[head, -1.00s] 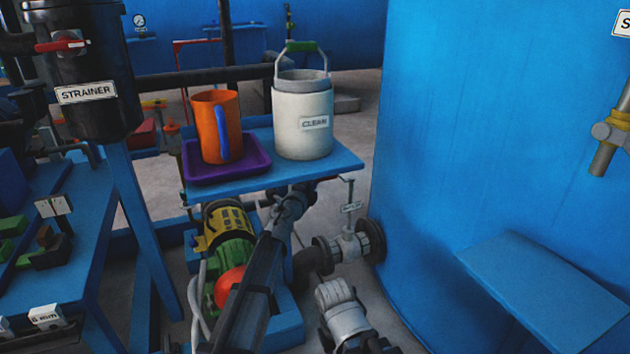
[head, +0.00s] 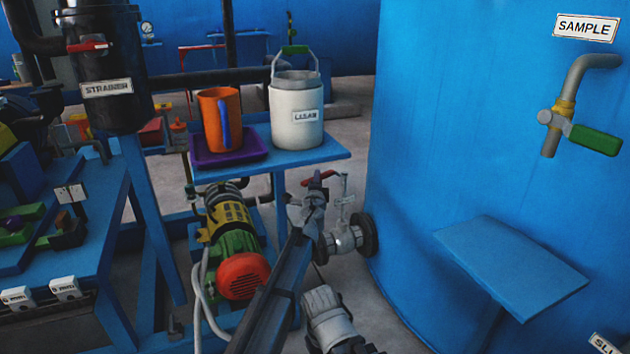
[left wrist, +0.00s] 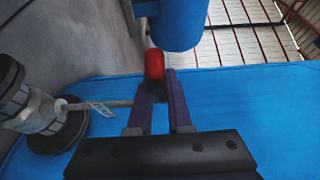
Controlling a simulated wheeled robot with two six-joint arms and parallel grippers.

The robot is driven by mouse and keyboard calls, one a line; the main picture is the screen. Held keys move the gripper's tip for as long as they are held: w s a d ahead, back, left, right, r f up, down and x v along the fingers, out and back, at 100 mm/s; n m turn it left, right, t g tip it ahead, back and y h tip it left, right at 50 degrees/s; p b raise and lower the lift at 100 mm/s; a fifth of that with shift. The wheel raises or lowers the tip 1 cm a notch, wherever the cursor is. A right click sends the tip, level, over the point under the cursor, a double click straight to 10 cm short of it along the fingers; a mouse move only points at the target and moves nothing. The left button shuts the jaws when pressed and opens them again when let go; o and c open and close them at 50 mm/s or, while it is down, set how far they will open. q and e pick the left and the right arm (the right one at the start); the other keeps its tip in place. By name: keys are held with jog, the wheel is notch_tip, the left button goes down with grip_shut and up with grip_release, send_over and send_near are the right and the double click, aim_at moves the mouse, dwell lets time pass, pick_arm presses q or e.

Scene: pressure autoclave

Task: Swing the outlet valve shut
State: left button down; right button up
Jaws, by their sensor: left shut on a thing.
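The outlet valve (head: 346,238) is a grey flanged valve low on the blue tank's left side, with a thin stem and a small hanging tag. Its red lever handle (head: 318,180) reaches left from the stem top, and its red grip (left wrist: 155,64) shows in the left wrist view. My left gripper (head: 308,202) is shut on this handle, with the grip at the fingertips. The valve body (left wrist: 42,110) is left of the fingers in the wrist view. The fingers partly hide the handle. My right gripper is not in view.
The blue tank (head: 420,170) stands close on the right, with a sample tap (head: 565,122) and a blue shelf (head: 510,262). A blue stand (head: 335,155) holds a purple tray (head: 258,150) and white pail (head: 296,120) just behind the gripper. A pump motor (head: 238,250) sits left of my arm.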

pick_arm(q)
jog(key=shift+s+d+n+y, duration=0.3)
jog(key=shift+s+y, duration=0.05)
jog(key=shift+y, duration=0.15)
jog(key=c, duration=0.8)
grip_release()
jog(key=shift+c, duration=0.2)
jog(key=shift+s, duration=0.1)
jog(key=s, duration=0.7)
jog(key=shift+s+a, duration=0.25)
jog(key=shift+s, duration=0.05)
